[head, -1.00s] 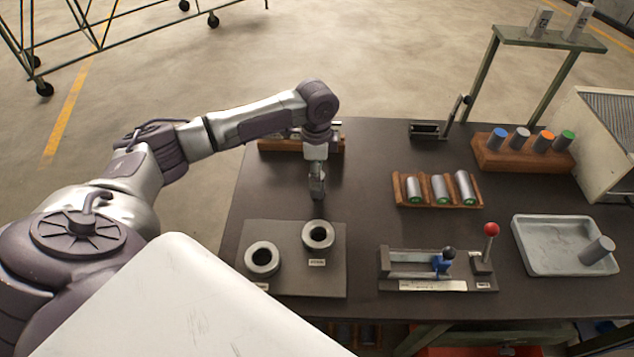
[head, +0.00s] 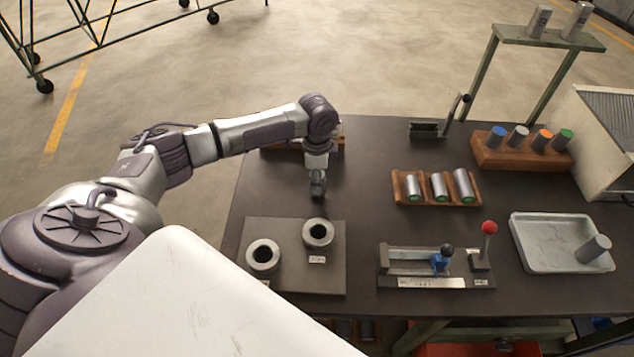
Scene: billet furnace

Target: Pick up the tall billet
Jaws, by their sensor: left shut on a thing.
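My left gripper (head: 317,188) points down over the table, behind the plate with two rings. It is shut on a small grey metal piece, which looks like a billet. The fingers hide most of it, so I cannot tell its height or whether it touches the table. A wooden rack (head: 275,146) stands behind the gripper, mostly hidden by my arm. Two pale labelled billets stand on the raised shelf at the back right; the right one (head: 577,20) looks taller than the left one (head: 538,22). My right gripper is not in view.
A dark plate (head: 295,285) holds two rings. To the right are a wooden tray (head: 402,190) of lying billets, a red-knobbed fixture (head: 489,228), a grey tray (head: 545,250) with a leaning billet, and a wooden block (head: 495,157) of coloured-top billets. The table centre is clear.

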